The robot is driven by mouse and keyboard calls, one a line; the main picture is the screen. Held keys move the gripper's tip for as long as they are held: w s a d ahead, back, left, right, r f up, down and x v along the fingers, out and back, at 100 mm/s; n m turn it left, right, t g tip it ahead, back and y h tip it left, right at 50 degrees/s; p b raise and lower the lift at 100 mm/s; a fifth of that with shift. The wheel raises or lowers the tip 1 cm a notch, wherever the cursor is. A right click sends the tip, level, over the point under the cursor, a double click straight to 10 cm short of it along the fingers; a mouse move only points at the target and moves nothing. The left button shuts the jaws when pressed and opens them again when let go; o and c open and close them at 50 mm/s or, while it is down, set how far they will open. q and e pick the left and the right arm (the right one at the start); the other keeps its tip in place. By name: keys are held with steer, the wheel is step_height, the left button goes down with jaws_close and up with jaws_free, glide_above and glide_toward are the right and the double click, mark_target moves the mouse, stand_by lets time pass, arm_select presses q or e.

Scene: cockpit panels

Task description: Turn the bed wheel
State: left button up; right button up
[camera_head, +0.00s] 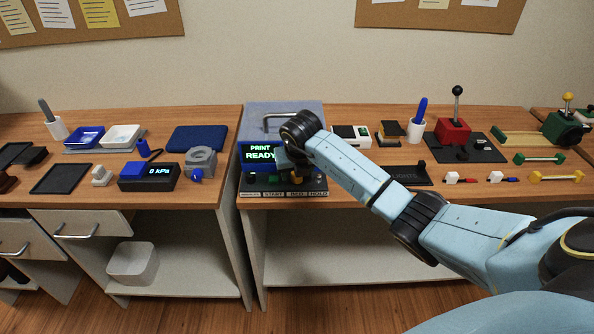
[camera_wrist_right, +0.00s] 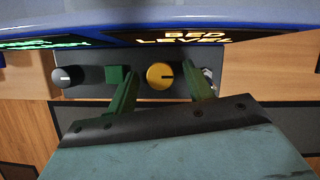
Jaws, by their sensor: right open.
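The bed wheel looks to be the yellow round knob (camera_wrist_right: 160,76) with a dark pointer line, on the grey front panel below the "BED LEVEL" lettering in the right wrist view. My right gripper (camera_wrist_right: 162,84) is open, with one green finger on each side of the yellow knob. I cannot tell whether the fingers touch it. In the head view my right gripper (camera_head: 292,165) is in front of the printer (camera_head: 257,122) and hides much of its panel. The printer's screen (camera_head: 260,153) reads "PRINT READY". My left gripper is not in view.
A green square button (camera_wrist_right: 115,75) and a black knob (camera_wrist_right: 67,77) sit left of the yellow knob. A partly hidden switch (camera_wrist_right: 211,77) is close to the right finger. A pressure box (camera_head: 148,178) reading "0 kPa" stands on the left table.

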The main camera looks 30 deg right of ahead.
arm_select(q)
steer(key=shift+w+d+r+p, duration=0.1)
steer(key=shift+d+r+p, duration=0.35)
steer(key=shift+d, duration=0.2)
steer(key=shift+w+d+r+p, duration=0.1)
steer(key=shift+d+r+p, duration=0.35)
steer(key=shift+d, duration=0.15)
arm_select(e)
steer(key=v, duration=1.3)
steer(key=shift+r, duration=0.25)
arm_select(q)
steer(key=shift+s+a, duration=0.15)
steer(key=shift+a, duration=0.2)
